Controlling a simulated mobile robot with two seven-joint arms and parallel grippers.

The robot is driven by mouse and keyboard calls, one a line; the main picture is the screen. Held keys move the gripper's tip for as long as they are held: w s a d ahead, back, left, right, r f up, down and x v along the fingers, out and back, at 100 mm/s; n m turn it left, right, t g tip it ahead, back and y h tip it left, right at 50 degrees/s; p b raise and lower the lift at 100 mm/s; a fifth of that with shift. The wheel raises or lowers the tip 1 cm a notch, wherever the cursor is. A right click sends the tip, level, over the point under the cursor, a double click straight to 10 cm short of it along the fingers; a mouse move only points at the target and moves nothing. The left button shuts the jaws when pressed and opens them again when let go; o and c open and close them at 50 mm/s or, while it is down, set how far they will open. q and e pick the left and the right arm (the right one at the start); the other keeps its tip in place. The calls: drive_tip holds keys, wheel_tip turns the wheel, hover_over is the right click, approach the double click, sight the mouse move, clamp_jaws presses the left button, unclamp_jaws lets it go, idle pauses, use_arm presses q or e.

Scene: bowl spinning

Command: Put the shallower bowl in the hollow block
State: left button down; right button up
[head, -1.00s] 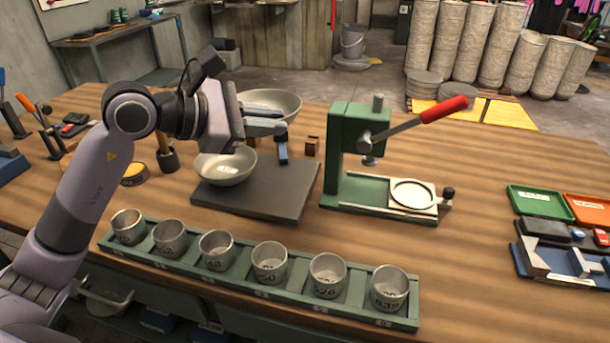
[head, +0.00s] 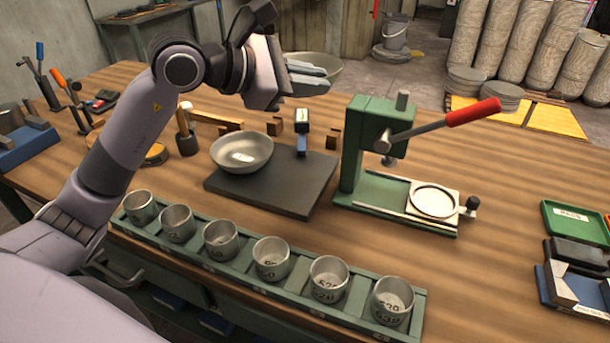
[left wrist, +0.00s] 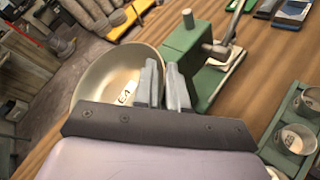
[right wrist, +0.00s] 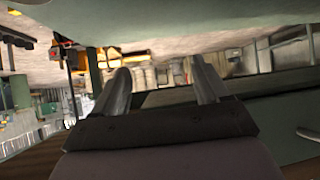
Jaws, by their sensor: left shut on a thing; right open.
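My left gripper (head: 318,82) is shut on the rim of a wide metal bowl (head: 328,62), raised above the back of the bench and partly hidden by the gripper. In the left wrist view this bowl (left wrist: 105,78) has a pale label inside, and the fingers (left wrist: 165,88) are at its rim. A second metal bowl (head: 241,150) with a white label sits upright on a dark slab (head: 268,192). I cannot tell for sure which bowl is shallower. I cannot make out a hollow block. My right gripper (right wrist: 160,75) is open and empty, away from the bowls.
A green lever press (head: 372,150) with a red handle stands right of the slab. A green rack (head: 190,252) of several numbered cups runs along the front. Small wooden blocks (head: 275,126), a blue-black tool (head: 302,133) and a mallet (head: 186,130) stand near the slab. The right bench top is partly clear.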

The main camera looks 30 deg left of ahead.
use_arm(q)
wheel_tip(320, 180, down, 20)
drive_tip(key=shift+r, duration=0.25)
drive_tip(key=c, duration=1.2)
unclamp_jaws()
